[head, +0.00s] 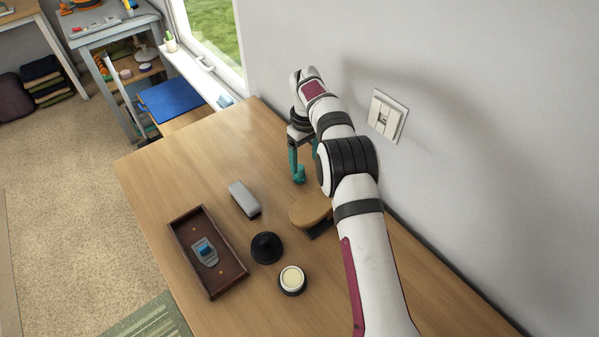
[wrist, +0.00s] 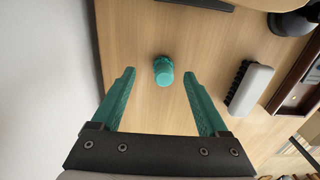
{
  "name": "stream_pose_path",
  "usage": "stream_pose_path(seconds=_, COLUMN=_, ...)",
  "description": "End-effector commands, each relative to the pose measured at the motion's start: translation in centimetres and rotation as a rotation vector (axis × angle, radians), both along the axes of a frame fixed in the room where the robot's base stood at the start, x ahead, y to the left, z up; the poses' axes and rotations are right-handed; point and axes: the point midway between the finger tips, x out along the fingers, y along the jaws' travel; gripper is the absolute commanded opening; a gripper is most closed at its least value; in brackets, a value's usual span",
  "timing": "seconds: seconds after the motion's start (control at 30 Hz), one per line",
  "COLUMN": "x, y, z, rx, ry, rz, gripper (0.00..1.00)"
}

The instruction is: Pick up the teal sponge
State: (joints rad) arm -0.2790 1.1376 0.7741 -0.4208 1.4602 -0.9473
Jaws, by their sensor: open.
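A small teal object (wrist: 163,72), the only loose teal thing I see, stands on the wooden table in the wrist view. It looks like a short cylinder with a ridged far end, so its shape is not plainly a sponge. It shows in the head view (head: 300,174) beside a teal fingertip, partly hidden. My gripper (head: 304,165) is open, with teal fingers pointing at the table. In the wrist view the object lies between the spread fingers, near the tips, with clear gaps on both sides. Nothing is held. My arm hides part of the gripper in the head view.
A grey brush-like block (head: 243,199), a black cone (head: 266,247), a round pale-topped jar (head: 292,279) and a round wooden piece (head: 310,209) stand nearby. A brown tray (head: 236,279) holds a grey-blue item. A wall with a switch (head: 387,116) borders the table's right.

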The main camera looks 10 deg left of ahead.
Motion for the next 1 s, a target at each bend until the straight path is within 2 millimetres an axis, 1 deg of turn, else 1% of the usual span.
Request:
stream_pose_path(seconds=0.07, x=0.0, y=0.1, z=-0.8, rx=0.0, ry=0.0, rz=-0.001, gripper=0.77)
stream_pose_path(seconds=0.23, x=0.1, y=1.3, z=-4.0, rx=-0.001, ry=0.001, rz=0.0, gripper=0.77)
stream_pose_path(seconds=0.33, x=0.1, y=1.3, z=-5.5, rx=0.0, ry=0.0, rz=-0.001, gripper=0.77)
stream_pose_path(seconds=0.4, x=0.1, y=1.3, z=-6.0, rx=0.0, ry=-0.001, rz=-0.002, gripper=0.77)
stream_pose_path(seconds=0.57, x=0.1, y=1.3, z=-6.0, rx=0.001, ry=-0.002, rz=-0.002, gripper=0.77)
stream_pose_path(seconds=0.6, x=0.2, y=1.3, z=-6.0, rx=0.001, ry=-0.002, rz=-0.002, gripper=0.76)
stream_pose_path(seconds=0.67, x=0.2, y=1.3, z=-6.0, rx=0.001, ry=-0.002, rz=-0.002, gripper=0.65)
stream_pose_path(seconds=0.7, x=0.2, y=1.3, z=-6.0, rx=0.001, ry=-0.002, rz=-0.002, gripper=0.57)
stream_pose_path(seconds=0.77, x=0.2, y=1.3, z=-6.0, rx=0.001, ry=-0.002, rz=-0.002, gripper=0.47)
stream_pose_path(seconds=0.8, x=0.2, y=1.3, z=-6.0, rx=0.001, ry=-0.002, rz=-0.002, gripper=0.4)
stream_pose_path(seconds=0.87, x=0.2, y=1.3, z=-6.0, rx=0.001, ry=-0.002, rz=-0.002, gripper=0.29)
stream_pose_path(seconds=1.0, x=0.2, y=1.3, z=-5.9, rx=0.001, ry=-0.002, rz=-0.002, gripper=0.04)
